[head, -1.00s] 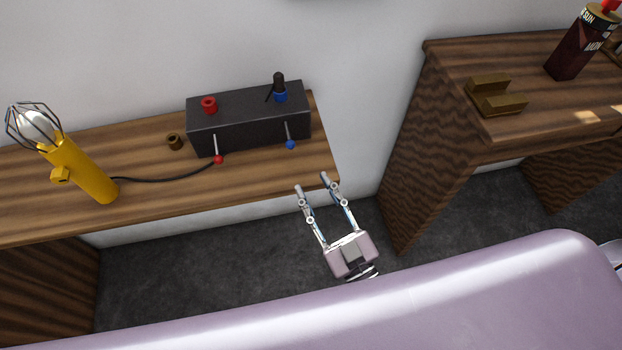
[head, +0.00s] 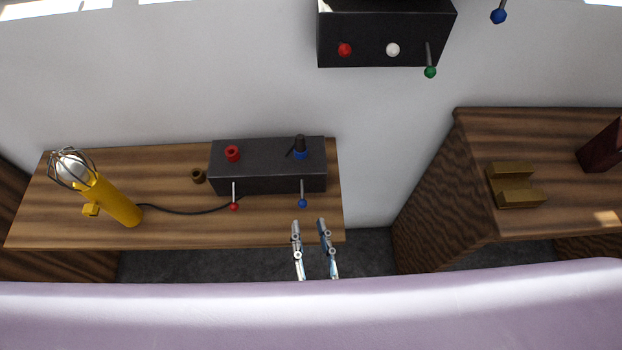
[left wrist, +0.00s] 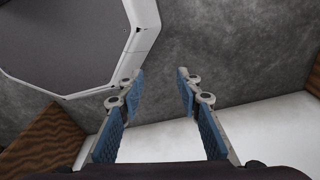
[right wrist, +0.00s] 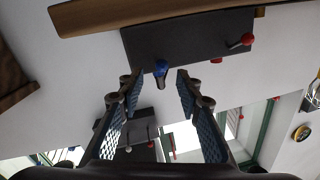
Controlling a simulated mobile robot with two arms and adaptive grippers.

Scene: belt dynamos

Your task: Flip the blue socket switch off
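The blue socket switch (head: 302,203) is a thin lever with a blue ball on the front of the black socket box (head: 232,184). It points down and outward, below the blue socket (head: 301,155), which has a dark plug in it. My right gripper (head: 309,222) is open and empty, just in front of and below the blue ball. In the right wrist view the blue ball (right wrist: 161,67) shows between the open fingertips, near their ends; I cannot tell whether they touch it. My left gripper (left wrist: 159,75) is open and empty over the grey floor, outside the head view.
A red lever (head: 235,207) and red socket (head: 232,153) are on the box's left part. A black wall panel (head: 388,39) hangs above; another wooden table (head: 476,130) is right.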

